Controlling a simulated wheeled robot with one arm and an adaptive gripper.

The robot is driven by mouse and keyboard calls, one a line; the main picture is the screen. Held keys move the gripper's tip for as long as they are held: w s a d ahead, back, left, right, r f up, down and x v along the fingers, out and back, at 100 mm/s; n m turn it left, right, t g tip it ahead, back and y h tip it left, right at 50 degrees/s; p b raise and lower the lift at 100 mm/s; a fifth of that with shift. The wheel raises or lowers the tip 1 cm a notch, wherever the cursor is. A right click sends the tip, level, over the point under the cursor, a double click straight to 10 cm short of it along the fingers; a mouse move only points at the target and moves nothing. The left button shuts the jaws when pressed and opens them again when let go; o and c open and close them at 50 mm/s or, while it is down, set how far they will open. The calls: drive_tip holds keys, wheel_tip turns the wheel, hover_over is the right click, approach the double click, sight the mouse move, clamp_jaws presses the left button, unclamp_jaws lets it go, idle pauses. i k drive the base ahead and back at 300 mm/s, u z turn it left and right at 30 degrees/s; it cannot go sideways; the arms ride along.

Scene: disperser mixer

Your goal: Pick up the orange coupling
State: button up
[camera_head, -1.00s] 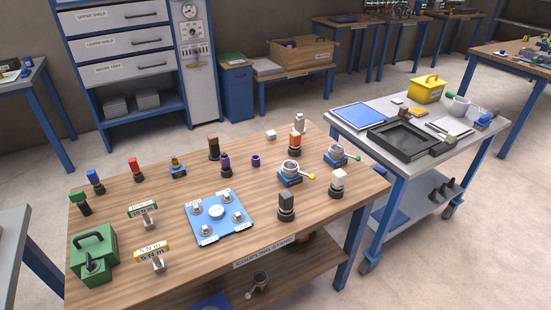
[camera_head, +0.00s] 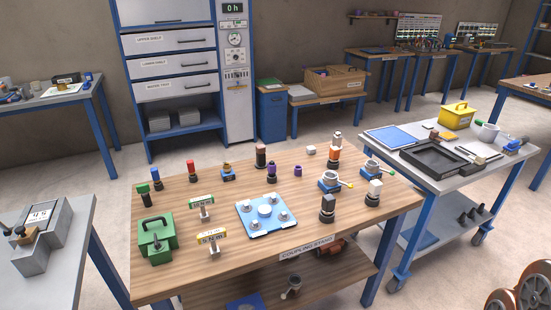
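The orange coupling (camera_head: 334,154) stands upright on a dark base near the back right of the wooden coupling stand table (camera_head: 190,286). A pale coupling (camera_head: 337,138) stands close behind it and partly overlaps it in the picture. My gripper is not in view, and nothing in view holds the orange coupling.
Near the orange coupling are two blue-based clamps (camera_head: 329,181) with coloured handles, a white block (camera_head: 311,150), a white-topped coupling (camera_head: 374,190) and a dark coupling (camera_head: 327,208). A blue plate (camera_head: 265,225) and green case (camera_head: 156,240) lie left. A trolley (camera_head: 407,181) stands right.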

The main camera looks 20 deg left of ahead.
sight(334, 153)
drive_tip(key=u, duration=1.5)
drive_tip(key=i, duration=1)
drive_tip(key=z, duration=0.05)
